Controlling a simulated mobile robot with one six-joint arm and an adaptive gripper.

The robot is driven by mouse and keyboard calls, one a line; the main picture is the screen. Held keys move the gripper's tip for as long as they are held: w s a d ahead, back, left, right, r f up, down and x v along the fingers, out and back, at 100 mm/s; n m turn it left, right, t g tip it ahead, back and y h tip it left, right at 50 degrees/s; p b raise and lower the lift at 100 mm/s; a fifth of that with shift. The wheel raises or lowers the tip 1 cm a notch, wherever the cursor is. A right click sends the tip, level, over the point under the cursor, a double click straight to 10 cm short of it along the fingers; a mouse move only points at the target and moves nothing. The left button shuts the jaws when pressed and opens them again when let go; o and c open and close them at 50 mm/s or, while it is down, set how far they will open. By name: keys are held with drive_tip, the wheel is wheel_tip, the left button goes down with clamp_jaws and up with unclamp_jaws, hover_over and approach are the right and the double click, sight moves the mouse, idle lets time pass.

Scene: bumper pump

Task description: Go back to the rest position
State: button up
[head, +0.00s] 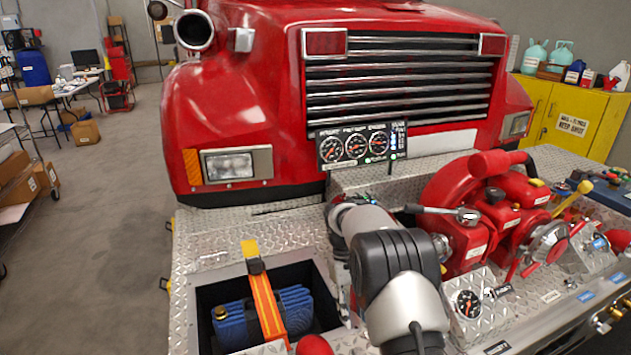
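My arm (395,270) reaches up from the bottom edge of the head view, over the diamond-plate bumper deck. Its grey and black links run away from me toward the gauge panel. My gripper cannot be made out; the far end of the arm is hidden behind its own links. I cannot tell whether it holds anything.
A red fire truck (240,90) stands behind the bumper deck (200,255). A red pump (480,215) is right of my arm. Left of it, an open bin (205,300) holds a blue hose (240,322) under an orange strap (265,300). A gauge panel (360,145) stands ahead.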

drive_tip(key=s+r+m+t, duration=0.1)
drive_tip(key=s+r, duration=0.3)
drive_tip(key=r, duration=0.3)
drive_tip(key=s+d+r+t, duration=0.15)
drive_tip(key=s+r, duration=0.25)
drive_tip(key=r, duration=0.4)
drive_tip(key=s+r+m+t, duration=0.1)
drive_tip(key=s+r+t, duration=0.1)
drive_tip(key=s+r, duration=0.35)
drive_tip(key=s+r+m+t+y, duration=0.1)
drive_tip(key=s+t, duration=0.3)
drive_tip(key=s, duration=1.5)
drive_tip(key=shift+d+r+m, duration=0.15)
drive_tip(key=shift+r+m, duration=0.15)
drive_tip(key=shift+r, duration=0.45)
